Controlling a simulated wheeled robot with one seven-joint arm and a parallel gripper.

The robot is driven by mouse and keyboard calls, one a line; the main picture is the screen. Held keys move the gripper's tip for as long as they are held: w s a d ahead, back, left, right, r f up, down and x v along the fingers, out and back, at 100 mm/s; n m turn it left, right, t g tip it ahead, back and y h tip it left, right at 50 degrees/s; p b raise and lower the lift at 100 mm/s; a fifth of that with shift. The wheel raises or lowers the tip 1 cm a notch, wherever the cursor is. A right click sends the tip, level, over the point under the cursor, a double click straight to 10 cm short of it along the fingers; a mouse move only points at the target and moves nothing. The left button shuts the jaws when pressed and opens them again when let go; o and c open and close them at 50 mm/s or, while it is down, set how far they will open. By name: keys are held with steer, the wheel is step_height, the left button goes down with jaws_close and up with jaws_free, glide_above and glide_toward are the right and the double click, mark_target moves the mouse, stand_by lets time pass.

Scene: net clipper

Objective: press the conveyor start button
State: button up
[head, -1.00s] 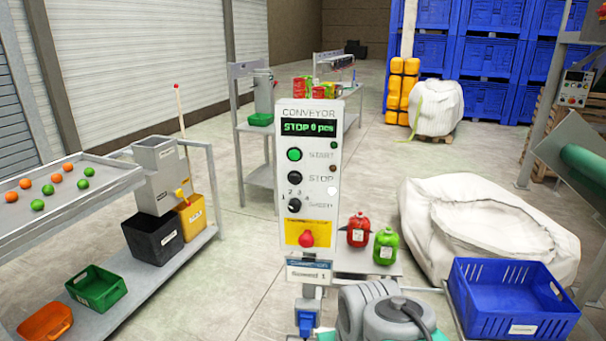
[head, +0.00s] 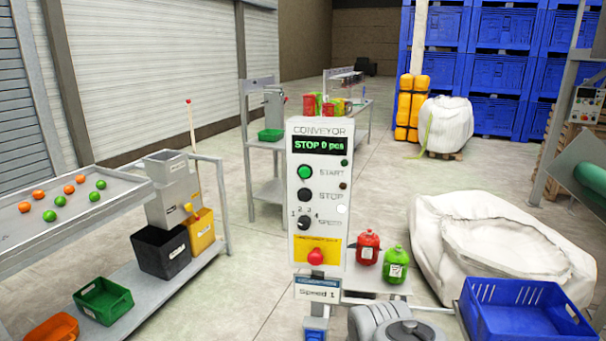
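The conveyor control panel (head: 317,262) stands upright in the middle of the head view. Its display (head: 318,145) reads "STOP 0 pcs". The green start button (head: 305,172) is at the upper left of the panel, beside the word START. Below it are a black stop button (head: 305,195), a speed knob (head: 304,222) and a red emergency button (head: 316,257) on a yellow plate. A label under the panel reads "Speed 1". Part of my arm shows at the bottom, right of the panel's post. My gripper is not in view.
A sorting table (head: 75,218) with orange and green balls stands at left, with bins below it. Red (head: 368,247) and green (head: 396,265) jugs stand right of the panel. A white bulk bag (head: 500,245) and blue crate (head: 528,310) are at right. Open floor lies behind.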

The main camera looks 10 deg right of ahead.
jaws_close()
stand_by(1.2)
